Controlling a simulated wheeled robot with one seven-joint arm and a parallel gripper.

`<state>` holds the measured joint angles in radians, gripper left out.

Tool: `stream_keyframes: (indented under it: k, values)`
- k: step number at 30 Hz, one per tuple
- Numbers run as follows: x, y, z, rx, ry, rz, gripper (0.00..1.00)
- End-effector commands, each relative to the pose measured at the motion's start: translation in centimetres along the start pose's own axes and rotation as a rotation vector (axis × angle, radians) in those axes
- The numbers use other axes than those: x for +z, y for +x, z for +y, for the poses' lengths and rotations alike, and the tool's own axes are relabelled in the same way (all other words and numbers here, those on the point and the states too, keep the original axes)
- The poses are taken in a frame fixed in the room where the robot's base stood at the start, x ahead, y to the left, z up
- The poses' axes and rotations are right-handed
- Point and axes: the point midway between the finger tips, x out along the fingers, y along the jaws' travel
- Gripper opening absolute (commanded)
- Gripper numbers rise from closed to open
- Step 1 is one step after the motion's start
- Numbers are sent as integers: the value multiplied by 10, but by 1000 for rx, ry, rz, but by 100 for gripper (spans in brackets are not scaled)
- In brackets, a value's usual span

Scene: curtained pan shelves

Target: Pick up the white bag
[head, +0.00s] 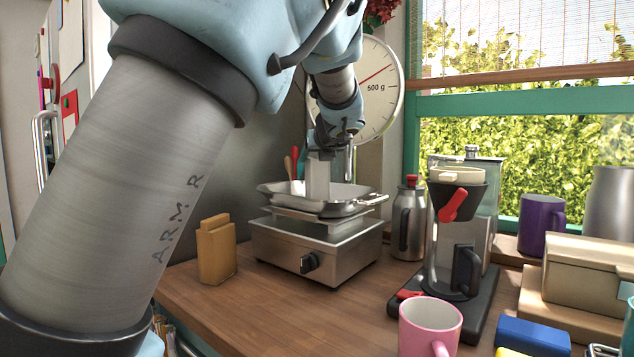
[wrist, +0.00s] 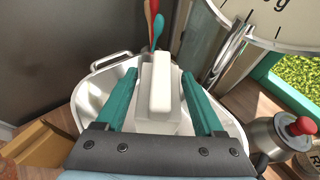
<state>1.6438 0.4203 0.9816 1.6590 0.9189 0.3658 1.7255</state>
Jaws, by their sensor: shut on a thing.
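The white bag (head: 318,178) is a pale, upright block at the metal pan (head: 350,209) of the weighing scale. In the wrist view the bag (wrist: 160,88) stands between the two teal fingers of my gripper (wrist: 159,78), one on each side. My gripper (head: 322,152) comes down on the bag from above and is shut on it. The pan's rim (wrist: 98,66) surrounds the bag in the wrist view. The bag's lower end is hidden by the pan rim in the head view, so I cannot tell whether it touches the pan.
The scale's round dial (head: 375,92) stands behind. A steel flask (head: 409,222) and a coffee maker (head: 462,235) are close on the right. A tan bag (head: 216,252) stands left. A pink mug (head: 430,325) is in front. The wooden counter (head: 260,315) is clear before the scale.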

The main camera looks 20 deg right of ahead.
Motion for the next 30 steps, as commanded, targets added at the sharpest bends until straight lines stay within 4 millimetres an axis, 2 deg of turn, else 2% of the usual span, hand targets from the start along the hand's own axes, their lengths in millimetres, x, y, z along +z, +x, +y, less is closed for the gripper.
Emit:
stream_keyframes:
  k: [2, 16, 30]
  values:
    - [0, 0, 0, 0, 0, 0, 53]
    - [0, 0, 0, 0, 0, 0, 0]
    - [1, 0, 0, 0, 0, -1, 0]
